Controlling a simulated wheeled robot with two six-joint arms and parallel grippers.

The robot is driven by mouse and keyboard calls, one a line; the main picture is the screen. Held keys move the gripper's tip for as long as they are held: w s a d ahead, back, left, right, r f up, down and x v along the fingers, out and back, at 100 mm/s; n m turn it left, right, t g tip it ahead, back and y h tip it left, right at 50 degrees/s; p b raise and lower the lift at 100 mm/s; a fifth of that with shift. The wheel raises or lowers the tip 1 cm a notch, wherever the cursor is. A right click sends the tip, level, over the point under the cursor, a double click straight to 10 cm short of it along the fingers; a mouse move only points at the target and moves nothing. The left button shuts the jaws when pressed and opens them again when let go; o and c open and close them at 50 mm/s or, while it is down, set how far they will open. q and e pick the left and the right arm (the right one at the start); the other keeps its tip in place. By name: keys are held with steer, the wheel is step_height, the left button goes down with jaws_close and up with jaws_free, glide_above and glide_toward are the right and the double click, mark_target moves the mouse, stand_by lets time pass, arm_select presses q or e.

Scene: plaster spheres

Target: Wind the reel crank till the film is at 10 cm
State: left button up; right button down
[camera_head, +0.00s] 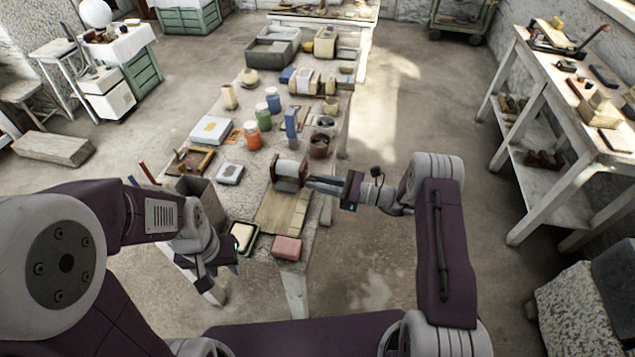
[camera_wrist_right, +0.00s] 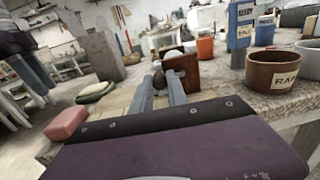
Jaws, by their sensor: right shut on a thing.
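The reel (camera_head: 290,168), a pale roll between brown end pieces, stands at the far end of a flat wooden board (camera_head: 272,216) on the long table. My right gripper (camera_head: 312,183) reaches in from the right and is shut at the reel's near right side, on what seems to be its crank. In the right wrist view the fingers (camera_wrist_right: 170,92) meet at the brown wooden end of the reel (camera_wrist_right: 184,68); the crank is mostly hidden. I cannot make out the film or a 10 cm mark. My left gripper (camera_head: 234,262) hangs by the table's left edge, its jaws unclear.
Brown pots (camera_head: 319,146) and coloured jars (camera_head: 263,118) stand beyond the reel. Floor is free right of the table.

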steer(key=f+n+b, duration=0.1)
steer(key=n+b, duration=0.2)
steer(key=shift+f, duration=0.35)
steer(key=shift+w+f+n+y+b, duration=0.1)
steer(key=shift+f+n+y+b, duration=0.1)
steer(key=shift+n+b, duration=0.65)
steer(key=shift+f+n+y+b, duration=0.1)
steer(key=shift+f+n+b, duration=0.1)
steer(key=shift+n+b, duration=0.65)
steer(key=shift+n, duration=0.3)
steer(key=c, duration=1.3)
jaws_free()
steer(key=shift+d, duration=0.15)
steer(key=v, duration=0.9)
